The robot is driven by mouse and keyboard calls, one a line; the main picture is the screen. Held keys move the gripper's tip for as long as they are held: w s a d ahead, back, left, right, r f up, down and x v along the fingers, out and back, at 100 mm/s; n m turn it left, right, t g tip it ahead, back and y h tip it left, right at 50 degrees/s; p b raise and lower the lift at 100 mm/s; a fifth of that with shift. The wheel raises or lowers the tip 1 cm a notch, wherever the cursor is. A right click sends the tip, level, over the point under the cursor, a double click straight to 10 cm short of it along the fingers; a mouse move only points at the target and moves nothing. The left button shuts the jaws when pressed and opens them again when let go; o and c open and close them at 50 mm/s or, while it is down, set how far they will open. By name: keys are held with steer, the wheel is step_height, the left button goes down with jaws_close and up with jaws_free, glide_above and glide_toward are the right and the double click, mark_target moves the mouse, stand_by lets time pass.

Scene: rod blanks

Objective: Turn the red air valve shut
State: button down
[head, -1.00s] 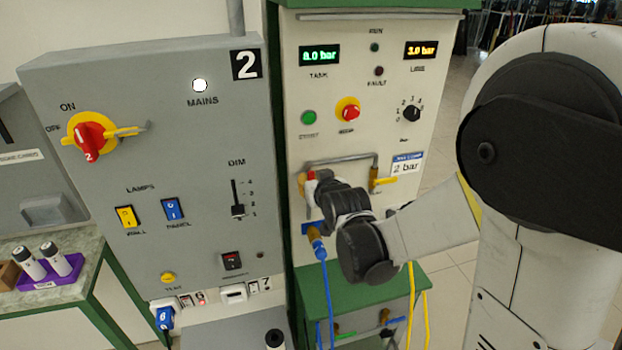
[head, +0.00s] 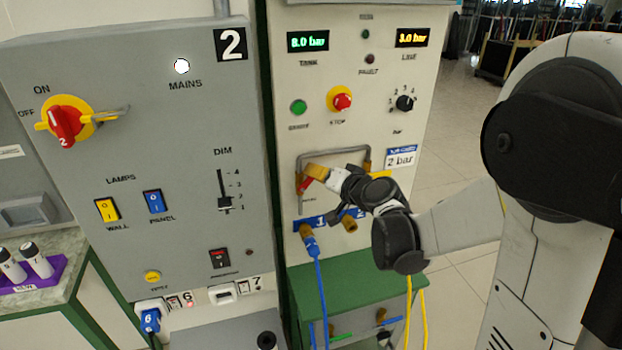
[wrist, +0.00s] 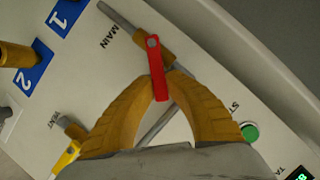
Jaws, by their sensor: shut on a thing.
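The red air valve lever (wrist: 157,70) is on a brass valve body (wrist: 153,46) in a grey pipe beside the word MAIN in the wrist view. The lever stands at a slant to the pipe, neither in line with it nor square across. My gripper (wrist: 160,82) has its yellow fingers closed on the lever's free end. In the head view my gripper (head: 315,172) reaches the valve from the right. A small part of the red lever (head: 305,184) shows there below a finger; the rest is hidden.
A yellow-handled vent valve (wrist: 66,157) sits close beside a finger. A blue hose (head: 320,285) hangs from port 1 below. The start button (head: 298,107), stop knob (head: 342,100) and dial (head: 404,103) are above. A grey lamp panel (head: 190,250) stands left.

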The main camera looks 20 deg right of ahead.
steer(key=f+m+y+b, duration=0.1)
steer(key=m+b, duration=0.1)
steer(key=b, duration=0.1)
steer(key=d+f+m+t+y+b, duration=0.1)
steer(key=f+m+b, duration=0.1)
steer(key=m+b, duration=0.1)
steer(key=d+f+m+t+y+b, duration=0.1)
steer(key=m+b, duration=0.1)
steer(key=b, duration=0.1)
steer(key=shift+f+m, duration=0.15)
steer(key=shift+m, duration=0.25)
steer(key=shift+a, duration=0.1)
steer(key=c, duration=1.4)
jaws_free()
steer(key=shift+w, duration=0.1)
steer(key=v, duration=1.2)
steer(key=shift+f, duration=0.25)
